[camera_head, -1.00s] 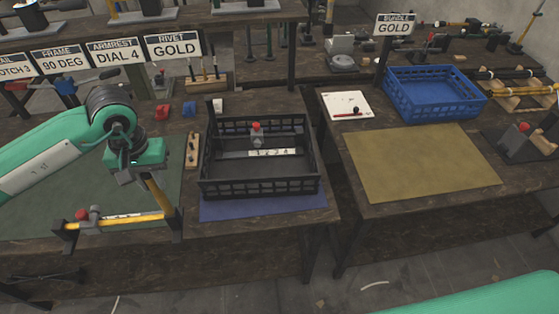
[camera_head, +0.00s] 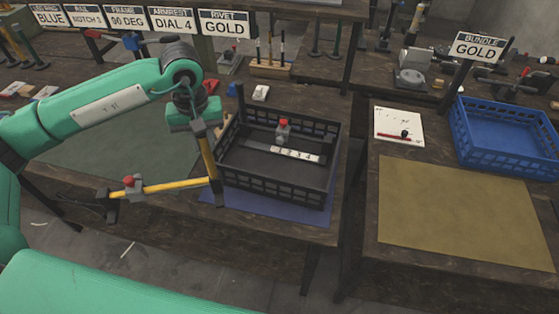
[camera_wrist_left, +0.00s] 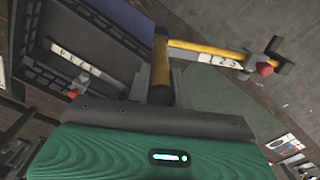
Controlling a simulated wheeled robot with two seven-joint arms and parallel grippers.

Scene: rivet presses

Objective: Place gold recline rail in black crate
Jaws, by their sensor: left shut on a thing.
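My left gripper (camera_head: 201,134) is shut on the yellow upright of the gold recline rail (camera_head: 165,187), left of the black crate (camera_head: 270,188). The rail is L-shaped, with a yellow bar, dark end pieces and a red-knobbed slider. Its bar hangs off the table's front side, and its right end overlaps the crate's left front corner in the picture. The rail (camera_wrist_left: 200,48) also shows in the left wrist view, with a numbered plate. The crate (camera_wrist_left: 85,35) is at the upper left there. It holds a dark numbered rail with a red knob (camera_head: 283,124). My right gripper is not in view.
The crate stands on a blue mat (camera_head: 290,212). A green mat (camera_head: 120,155) lies to its left. A blue crate (camera_head: 505,165) and a yellow mat (camera_head: 460,215) are on the right table. A tool rack (camera_head: 270,68) stands behind the crate.

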